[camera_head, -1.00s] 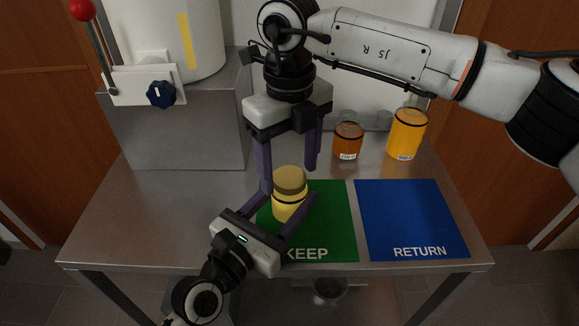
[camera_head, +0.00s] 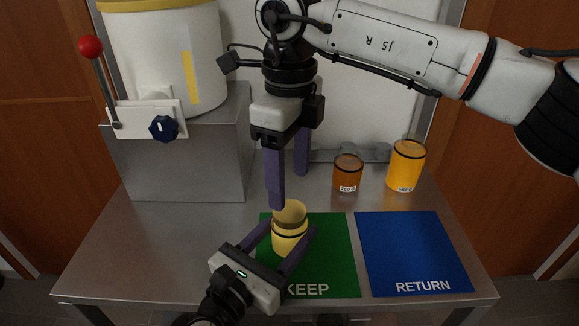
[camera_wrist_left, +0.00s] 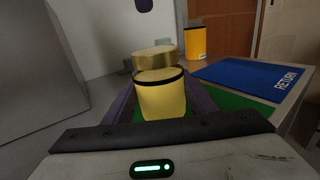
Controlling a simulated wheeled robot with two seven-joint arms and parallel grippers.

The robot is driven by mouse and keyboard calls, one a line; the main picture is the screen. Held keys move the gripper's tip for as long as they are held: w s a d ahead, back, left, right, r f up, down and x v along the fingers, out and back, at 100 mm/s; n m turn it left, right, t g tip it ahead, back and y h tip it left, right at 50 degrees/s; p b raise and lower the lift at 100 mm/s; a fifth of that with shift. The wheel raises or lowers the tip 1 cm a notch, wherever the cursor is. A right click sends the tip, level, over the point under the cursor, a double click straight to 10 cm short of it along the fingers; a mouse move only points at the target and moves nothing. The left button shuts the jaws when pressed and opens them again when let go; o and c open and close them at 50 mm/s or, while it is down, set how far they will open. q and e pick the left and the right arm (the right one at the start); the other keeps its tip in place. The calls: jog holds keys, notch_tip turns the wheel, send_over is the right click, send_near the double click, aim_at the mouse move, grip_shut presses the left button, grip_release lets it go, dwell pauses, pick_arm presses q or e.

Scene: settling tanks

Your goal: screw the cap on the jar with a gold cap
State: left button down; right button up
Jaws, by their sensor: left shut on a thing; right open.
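A yellow jar (camera_head: 289,241) with a dark ring near its top stands on the green KEEP mat (camera_head: 335,255). Its gold cap (camera_head: 290,212) sits on top. In the left wrist view the cap (camera_wrist_left: 155,58) rests on the jar (camera_wrist_left: 162,97) and looks slightly off to the left; I cannot tell how tight it is. My left gripper (camera_head: 291,231) is shut on the jar from the front, one finger on each side. My right gripper (camera_head: 289,192) is open and empty, pointing down just above and behind the cap.
A brown jar (camera_head: 347,174) and an orange jar (camera_head: 406,166) stand at the back right. The blue RETURN mat (camera_head: 415,250) is empty. A grey block (camera_head: 185,155) with a white tank (camera_head: 160,60), a red-knobbed lever (camera_head: 90,47) and a dark knob (camera_head: 163,128) fills the back left.

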aim_at(289, 211)
jog(key=n, duration=0.1)
jog(key=r+n, duration=0.1)
jog(key=n, duration=0.3)
jog(key=shift+r, duration=0.35)
jog(key=shift+f, duration=0.1)
jog(key=shift+f, duration=3.95)
jog(key=shift+c, duration=0.2)
jog(key=c, duration=1.1)
jog(key=o, duration=1.3)
